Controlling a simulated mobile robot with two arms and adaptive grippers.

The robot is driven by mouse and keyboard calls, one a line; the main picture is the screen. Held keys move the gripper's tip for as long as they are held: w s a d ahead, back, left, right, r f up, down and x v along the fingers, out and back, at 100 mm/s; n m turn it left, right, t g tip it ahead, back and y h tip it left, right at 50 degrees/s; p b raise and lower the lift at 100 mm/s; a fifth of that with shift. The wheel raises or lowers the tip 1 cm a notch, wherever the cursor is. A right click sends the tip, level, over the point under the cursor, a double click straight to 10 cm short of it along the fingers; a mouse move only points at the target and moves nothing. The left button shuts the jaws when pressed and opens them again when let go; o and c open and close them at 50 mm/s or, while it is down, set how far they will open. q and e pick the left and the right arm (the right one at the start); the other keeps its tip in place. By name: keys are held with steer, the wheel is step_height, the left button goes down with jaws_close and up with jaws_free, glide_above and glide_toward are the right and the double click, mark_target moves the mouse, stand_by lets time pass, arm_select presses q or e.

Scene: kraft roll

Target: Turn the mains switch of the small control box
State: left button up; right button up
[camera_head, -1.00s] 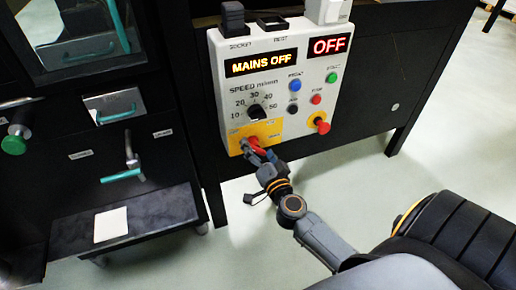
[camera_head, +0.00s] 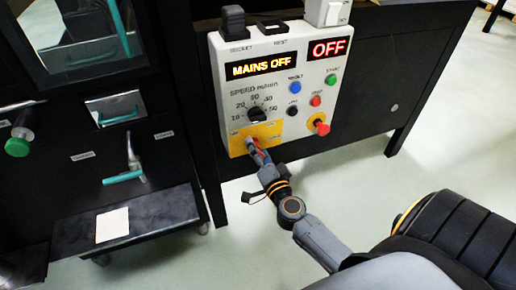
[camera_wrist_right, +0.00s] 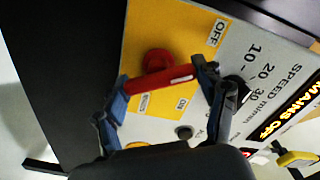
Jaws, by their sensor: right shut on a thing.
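The small control box (camera_head: 290,75) is a pale grey panel whose displays read MAINS OFF and OFF. Its red mains switch (camera_wrist_right: 158,75) sits on a yellow plate (camera_wrist_right: 140,30) at the box's lower left. In the right wrist view the switch's red bar, with a white mark, lies between my right gripper's (camera_wrist_right: 160,88) two fingers, its marked end between the OFF and ON labels. My right gripper (camera_head: 257,150) is shut on the switch and hides most of it in the head view. My left gripper is not in view.
A speed knob (camera_head: 257,114), several coloured buttons and a red emergency knob (camera_head: 319,125) are close by on the panel. A black cabinet (camera_head: 90,200) with teal handles stands at the left. Pale floor (camera_head: 350,185) is open below the box.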

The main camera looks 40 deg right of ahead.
steer(key=shift+m, duration=1)
steer(key=shift+m+p, duration=0.4)
steer(key=shift+m, duration=0.5)
steer(key=shift+d+f+m, duration=0.1)
steer(key=shift+m, duration=1.7)
steer(key=m, duration=0.4)
steer(key=shift+f, duration=0.15)
steer(key=m, duration=0.3)
steer(key=shift+m+b, duration=0.3)
steer(key=shift+b, duration=0.05)
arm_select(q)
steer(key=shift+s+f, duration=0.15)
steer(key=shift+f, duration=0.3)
arm_select(e)
steer(key=shift+m, duration=0.3)
